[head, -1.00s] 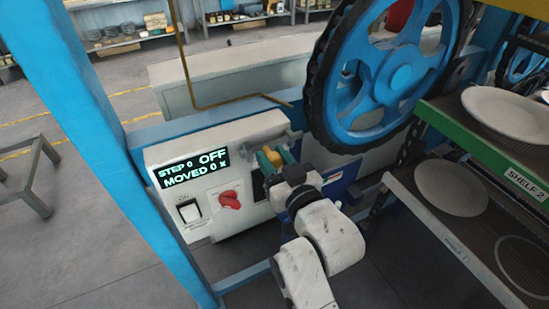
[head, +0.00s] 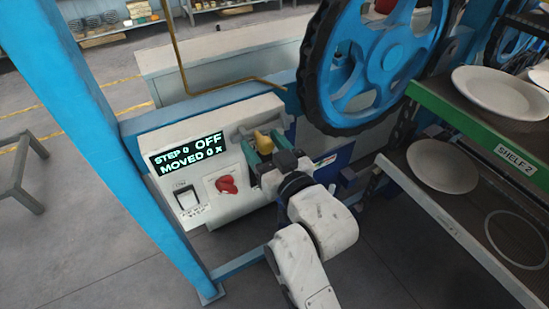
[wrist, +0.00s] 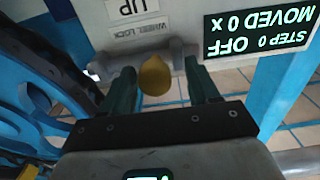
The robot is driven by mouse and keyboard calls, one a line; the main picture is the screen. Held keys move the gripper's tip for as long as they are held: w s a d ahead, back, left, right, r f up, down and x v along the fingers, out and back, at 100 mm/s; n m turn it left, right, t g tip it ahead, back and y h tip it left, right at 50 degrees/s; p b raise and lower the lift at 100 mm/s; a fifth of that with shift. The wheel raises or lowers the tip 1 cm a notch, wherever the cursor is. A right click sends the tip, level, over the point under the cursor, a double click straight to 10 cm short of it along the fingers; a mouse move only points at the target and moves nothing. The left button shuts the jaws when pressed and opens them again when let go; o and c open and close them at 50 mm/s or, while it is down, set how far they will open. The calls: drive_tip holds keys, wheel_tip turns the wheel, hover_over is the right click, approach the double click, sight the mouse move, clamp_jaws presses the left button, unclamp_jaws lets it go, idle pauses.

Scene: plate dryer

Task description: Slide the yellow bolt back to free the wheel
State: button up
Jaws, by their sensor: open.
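The yellow bolt (head: 263,142) sits on the upper right of the white control box, beside the wheel. In the wrist view, the bolt's rounded knob (wrist: 155,76) shows between the two green fingers, with a gap on both sides. My gripper (head: 264,154) is open around the knob; in the wrist view its fingers (wrist: 160,88) reach to either side of it. The blue wheel (head: 368,60) with a dark toothed rim stands to the right of the box. A "WHEEL LOCK" label (wrist: 142,30) shows near the knob. Where the bolt meets the wheel is hidden.
The box display (head: 190,153) reads STEP 0, OFF, MOVED 0. A red knob (head: 226,184) and a white switch (head: 186,199) are left of my gripper. Shelves with plates (head: 443,165) stand at right, and a blue post (head: 110,130) at left.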

drive_tip(key=b+v, duration=0.2)
drive_tip(key=v, duration=0.8)
drive_tip(key=shift+s+d, duration=0.1)
drive_tip(key=s+d+f+m+g+h, duration=0.2)
drive_tip(key=s+d+f+g+h, duration=0.15)
drive_tip(key=d+f, duration=0.45)
drive_tip(key=s+d+f+m+g+h, duration=0.2)
drive_tip(key=s+d+f+g+h, duration=0.15)
drive_tip(key=d+f, duration=0.55)
drive_tip(key=s+d+f+m+g+h, duration=0.1)
drive_tip(key=s+d+f+g, duration=0.2)
drive_tip(key=s, duration=0.6)
drive_tip(key=s+d+f+m+g+h, duration=0.2)
drive_tip(key=s+d+f+g, duration=0.2)
drive_tip(key=s+d+f, duration=0.3)
drive_tip(key=s, duration=0.2)
drive_tip(key=shift+s, duration=0.35)
drive_tip(key=shift+w+f, duration=0.1)
drive_tip(key=shift+c, duration=0.4)
